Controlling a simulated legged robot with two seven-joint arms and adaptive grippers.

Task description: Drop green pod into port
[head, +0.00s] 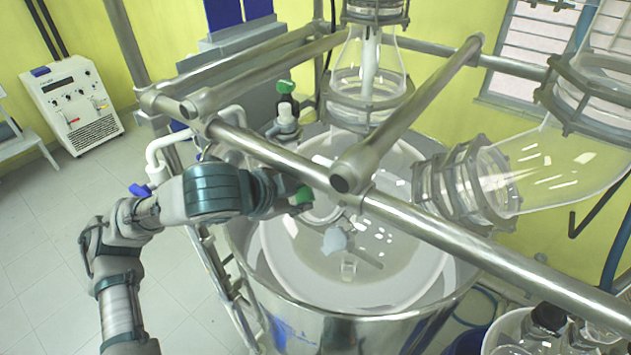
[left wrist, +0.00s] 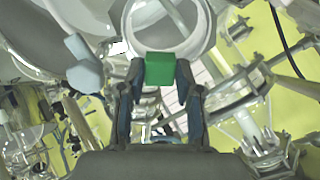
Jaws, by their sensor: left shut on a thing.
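My left gripper (head: 288,190) reaches in from the left, under the steel rail and over the reactor lid. It is shut on the green pod (head: 302,196); only part of the pod shows in the head view. In the left wrist view the green pod (left wrist: 160,69) sits between the two fingertips of the gripper (left wrist: 161,82). A round glass-like port (left wrist: 196,45) shows just beyond the pod in that view. In the head view the port (head: 324,214) is beside the gripper, partly hidden; the pod appears above it. My right gripper is out of view.
Steel rails (head: 430,222) cross above the large steel vessel (head: 300,320). A glass elbow (head: 560,165) is at the right, and a glass flask (head: 367,70) hangs above the lid. A green-capped fitting (head: 286,100) stands behind the gripper. A grey handle (head: 336,240) is close by.

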